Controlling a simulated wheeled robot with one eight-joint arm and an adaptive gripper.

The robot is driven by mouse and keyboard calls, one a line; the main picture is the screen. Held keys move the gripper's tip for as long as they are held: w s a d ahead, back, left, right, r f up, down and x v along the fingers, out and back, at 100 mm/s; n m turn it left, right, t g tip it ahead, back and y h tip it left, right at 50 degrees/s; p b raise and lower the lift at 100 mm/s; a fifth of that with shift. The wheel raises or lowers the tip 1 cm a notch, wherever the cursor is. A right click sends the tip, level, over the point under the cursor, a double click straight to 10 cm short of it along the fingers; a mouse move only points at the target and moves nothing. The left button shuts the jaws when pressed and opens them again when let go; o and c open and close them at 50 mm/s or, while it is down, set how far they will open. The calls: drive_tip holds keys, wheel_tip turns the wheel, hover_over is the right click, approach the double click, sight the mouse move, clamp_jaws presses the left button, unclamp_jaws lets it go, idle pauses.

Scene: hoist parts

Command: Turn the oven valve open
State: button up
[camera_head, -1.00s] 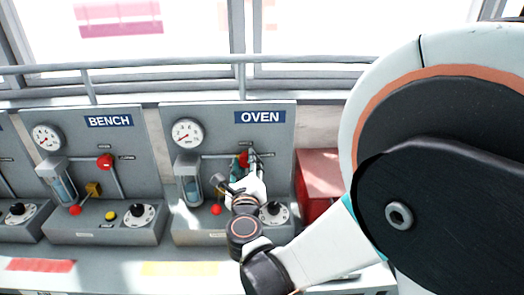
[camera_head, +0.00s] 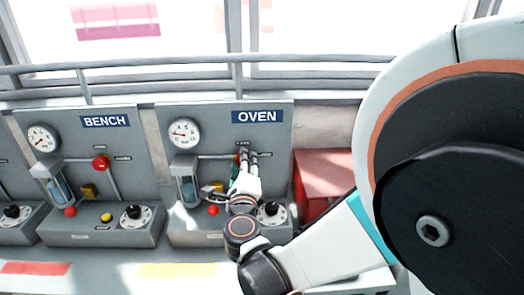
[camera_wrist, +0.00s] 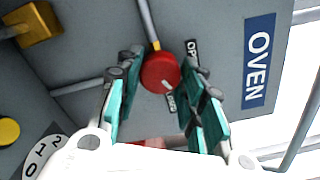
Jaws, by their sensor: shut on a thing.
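The oven valve is a round red knob (camera_wrist: 160,72) on the grey panel marked OVEN (camera_head: 256,117). In the wrist view it sits between the teal-padded fingers of my gripper (camera_wrist: 155,82), which is shut on it. A pale mark on the knob's face points to the lower right in that view. Small labels beside the knob are partly covered by the fingers. In the head view my gripper (camera_head: 246,157) covers most of the knob, leaving only a sliver of red.
A gauge (camera_head: 183,133), a glass cylinder (camera_head: 187,188), a red button (camera_head: 213,211) and a dial (camera_head: 271,214) are close around my gripper. A red box (camera_head: 325,178) stands at right. The BENCH panel (camera_head: 105,121) is at left. A rail (camera_head: 150,64) runs above.

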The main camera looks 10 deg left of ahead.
drive_tip(key=n+b, duration=0.1)
drive_tip(key=n, duration=1.1)
drive_tip(key=shift+n, duration=0.3)
idle(0.4)
drive_tip(key=o, duration=1.1)
drive_tip(key=shift+c, duration=0.2)
